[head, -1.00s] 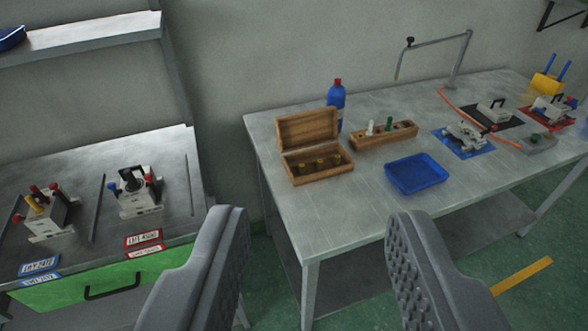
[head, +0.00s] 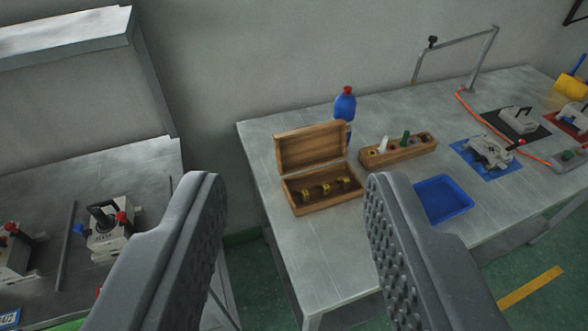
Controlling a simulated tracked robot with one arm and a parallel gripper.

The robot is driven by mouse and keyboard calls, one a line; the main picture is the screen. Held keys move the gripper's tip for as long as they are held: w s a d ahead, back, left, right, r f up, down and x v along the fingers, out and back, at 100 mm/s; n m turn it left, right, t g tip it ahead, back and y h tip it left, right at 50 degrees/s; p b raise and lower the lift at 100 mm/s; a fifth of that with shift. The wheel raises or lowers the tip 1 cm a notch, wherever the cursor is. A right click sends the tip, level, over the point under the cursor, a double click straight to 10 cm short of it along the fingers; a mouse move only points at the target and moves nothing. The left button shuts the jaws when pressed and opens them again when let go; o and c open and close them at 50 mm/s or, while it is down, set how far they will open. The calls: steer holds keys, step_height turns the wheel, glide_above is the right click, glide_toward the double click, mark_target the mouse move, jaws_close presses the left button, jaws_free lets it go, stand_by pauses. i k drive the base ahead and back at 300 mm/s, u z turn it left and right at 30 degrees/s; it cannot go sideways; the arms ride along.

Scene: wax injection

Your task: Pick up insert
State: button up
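My gripper (head: 288,184) is open and empty, its two dark ridged fingers spread wide in the foreground. An open wooden box (head: 326,202) stands on the grey table (head: 315,256), seen between the fingers and well beyond them. Several small brass-coloured inserts (head: 324,189) sit in a row inside the box. The right finger hides part of the table and the left edge of the blue tray (head: 447,199).
A blue bottle (head: 344,104) stands behind the box. Metal fixtures (head: 488,152) on coloured mats and an orange hose (head: 476,108) lie further right. A second bench (head: 35,188) at left carries moulds with red and blue knobs. Free tabletop lies in front of the box.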

mark_target(304, 193)
steer(key=i, duration=1.05)
steer(key=z, duration=0.05)
